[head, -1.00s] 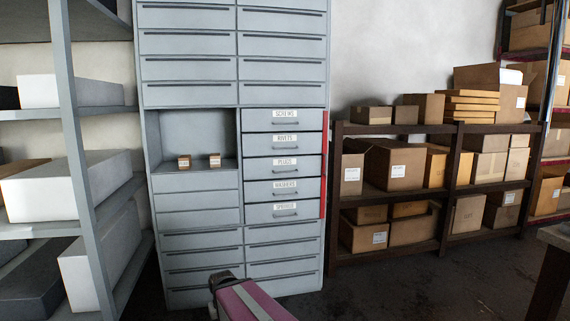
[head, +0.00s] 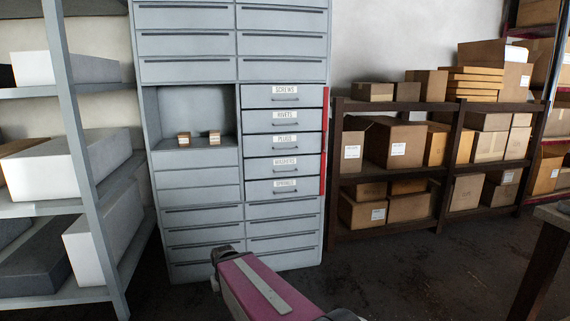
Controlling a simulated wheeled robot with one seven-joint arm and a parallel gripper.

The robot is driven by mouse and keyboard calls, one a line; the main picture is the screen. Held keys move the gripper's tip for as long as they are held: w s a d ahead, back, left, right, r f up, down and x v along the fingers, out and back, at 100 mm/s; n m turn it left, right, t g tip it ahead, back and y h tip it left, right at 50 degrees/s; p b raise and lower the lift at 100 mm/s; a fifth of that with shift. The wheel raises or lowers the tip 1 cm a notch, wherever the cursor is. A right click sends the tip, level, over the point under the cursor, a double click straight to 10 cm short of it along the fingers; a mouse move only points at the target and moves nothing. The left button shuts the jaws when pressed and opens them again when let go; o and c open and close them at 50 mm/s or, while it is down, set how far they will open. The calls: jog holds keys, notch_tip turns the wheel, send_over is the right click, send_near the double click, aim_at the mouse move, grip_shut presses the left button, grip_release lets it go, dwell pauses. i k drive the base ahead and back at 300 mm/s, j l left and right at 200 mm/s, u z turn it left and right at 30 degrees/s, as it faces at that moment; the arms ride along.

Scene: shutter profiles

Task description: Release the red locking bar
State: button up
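The red locking bar (head: 325,142) is a thin upright strip. It runs along the right edge of the grey cabinet (head: 205,237), beside a column of labelled drawers: screws (head: 285,97), rivets (head: 286,123), plugs (head: 286,146), washers (head: 286,168) and springs (head: 285,190). These drawers look shut, and the bar stands upright along their right side. A magenta link of my arm shows at the bottom, in front of the cabinet's lower part. My gripper's fingers are not in view, and nothing of mine is seen touching the bar.
Two small brown boxes (head: 214,138) stand in an open bay left of the labelled drawers. A grey shelf rack (head: 88,130) stands at the left. A dark shelf (head: 430,105) with cardboard boxes stands just right of the bar. Dark floor (head: 420,265) is clear in front; a table edge (head: 553,214) is at right.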

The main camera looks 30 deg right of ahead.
aim_at(326, 90)
jog(key=z, duration=1.25)
